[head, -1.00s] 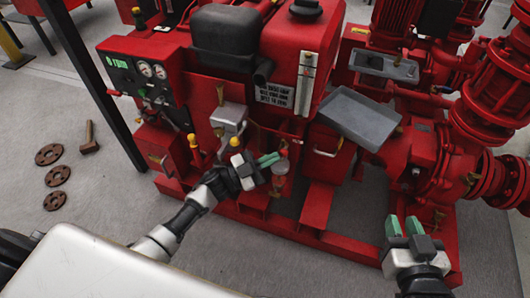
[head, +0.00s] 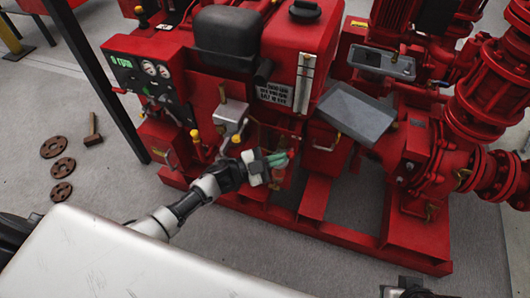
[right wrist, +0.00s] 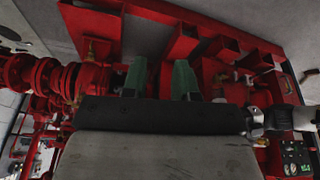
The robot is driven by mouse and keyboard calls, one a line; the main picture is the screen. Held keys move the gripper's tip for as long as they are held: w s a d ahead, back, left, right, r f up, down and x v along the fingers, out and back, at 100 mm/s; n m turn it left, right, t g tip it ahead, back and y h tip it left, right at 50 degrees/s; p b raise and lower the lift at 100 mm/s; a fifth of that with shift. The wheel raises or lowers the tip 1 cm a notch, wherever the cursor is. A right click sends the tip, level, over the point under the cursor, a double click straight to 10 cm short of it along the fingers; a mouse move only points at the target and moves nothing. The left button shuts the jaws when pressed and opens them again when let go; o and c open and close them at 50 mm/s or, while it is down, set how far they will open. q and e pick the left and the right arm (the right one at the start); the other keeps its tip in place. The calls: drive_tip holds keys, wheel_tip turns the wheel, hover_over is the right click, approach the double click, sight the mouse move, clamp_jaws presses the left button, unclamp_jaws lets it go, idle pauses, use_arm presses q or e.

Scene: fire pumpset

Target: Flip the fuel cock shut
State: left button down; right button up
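My left gripper (head: 279,159), with green fingertips, is in front of the engine's lower side, below the label plate. The gap between its fingers is not clear. I cannot make out the fuel cock for certain; the gripper may cover part of that area. My right gripper (right wrist: 158,78) is open and empty in the right wrist view, its green fingers apart. Only its top shows at the bottom edge of the head view.
A grey tray-like plate (head: 355,112) sits right of the tank. A gauge panel (head: 145,75) and yellow-knobbed levers (head: 195,135) are to the left. The red base frame (head: 330,238) runs along the front. Rusty flanges (head: 63,168) and a hammer (head: 94,130) lie on the floor.

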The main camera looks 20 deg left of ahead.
wheel_tip(320, 180, down, 18)
drive_tip(key=s+g+p, duration=0.2)
drive_tip(key=p, duration=0.6)
use_arm(q)
drive_tip(key=m+g+y+p, duration=0.1)
drive_tip(key=y, duration=0.1)
drive_tip(key=d+f+m+g+y+p, duration=0.1)
drive_tip(key=m+y+p, duration=0.1)
drive_tip(key=d+m+g+y+p, duration=0.1)
drive_tip(key=y+p, duration=0.1)
drive_tip(key=shift+d+f+m, duration=0.1)
drive_tip(key=shift+f+m, duration=0.05)
drive_tip(key=shift+m, duration=0.15)
use_arm(e)
drive_tip(key=s+d+f, duration=0.2)
drive_tip(key=s+f, duration=0.7)
drive_tip(key=s, duration=0.4)
drive_tip(key=shift+d+f+g, duration=0.2)
drive_tip(key=shift+f+g, duration=0.1)
drive_tip(key=shift+f, duration=0.05)
drive_tip(key=shift+s, duration=0.1)
